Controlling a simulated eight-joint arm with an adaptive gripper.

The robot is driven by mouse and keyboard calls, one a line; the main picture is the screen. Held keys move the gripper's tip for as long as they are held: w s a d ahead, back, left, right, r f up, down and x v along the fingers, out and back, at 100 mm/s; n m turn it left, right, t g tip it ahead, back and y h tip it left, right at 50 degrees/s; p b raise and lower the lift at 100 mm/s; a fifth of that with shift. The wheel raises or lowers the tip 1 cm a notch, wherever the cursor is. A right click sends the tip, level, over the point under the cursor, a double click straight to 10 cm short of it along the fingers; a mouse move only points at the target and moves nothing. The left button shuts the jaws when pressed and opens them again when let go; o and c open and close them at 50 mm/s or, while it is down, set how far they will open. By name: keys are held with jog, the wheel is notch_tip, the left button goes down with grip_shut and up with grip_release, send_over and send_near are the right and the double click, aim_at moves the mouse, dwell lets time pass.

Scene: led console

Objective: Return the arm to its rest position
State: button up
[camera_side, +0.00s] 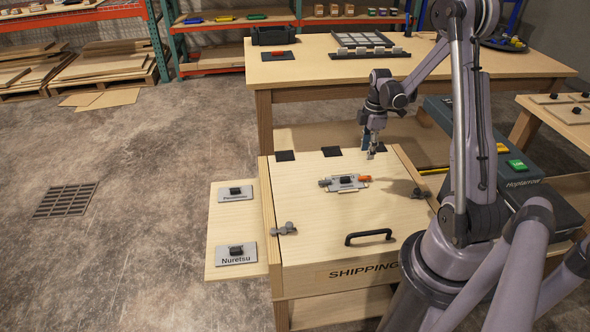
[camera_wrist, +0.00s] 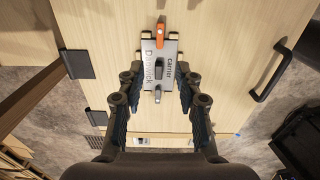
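My gripper (camera_side: 371,150) hangs above the back part of the wooden SHIPPING box lid, behind a small grey metal plate (camera_side: 343,184). In the wrist view my gripper (camera_wrist: 158,84) has its two fingers spread wide and nothing is held between them. The grey plate (camera_wrist: 152,72) shows beyond and between the fingertips, with an orange piece (camera_wrist: 160,34) and dark lettering. It lies flat on the lid, apart from the gripper as far as the side view shows. My arm reaches over from the right and is bent at the elbow.
The box lid (camera_side: 312,220) has a black handle (camera_side: 368,237) and a grey latch (camera_side: 284,229). A side board holds two labelled plates (camera_side: 236,254). A dark Hoplarrow case (camera_side: 517,166) stands right, near my arm. A workbench (camera_side: 300,70) with trays stands behind. Open floor lies left.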

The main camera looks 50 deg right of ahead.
jog(key=shift+r, duration=0.8)
jog(key=w+a+r+m+t+h, duration=0.1)
jog(key=w+a+r+m, duration=0.1)
jog(key=a+r, duration=0.4)
jog(key=w+a+r+m+t, duration=0.2)
jog(key=a+r, duration=0.3)
jog(key=a, duration=0.4)
jog(key=s+a+r+m+t, duration=0.2)
jog(key=a, duration=0.6)
jog(key=s+a+r+m+t+y, duration=0.1)
jog(key=s+a+r+m+t, duration=0.1)
jog(key=a, duration=0.7)
jog(key=shift+s+a+m, duration=0.3)
jog(key=shift+s+m, duration=0.1)
jog(key=shift+m, duration=0.2)
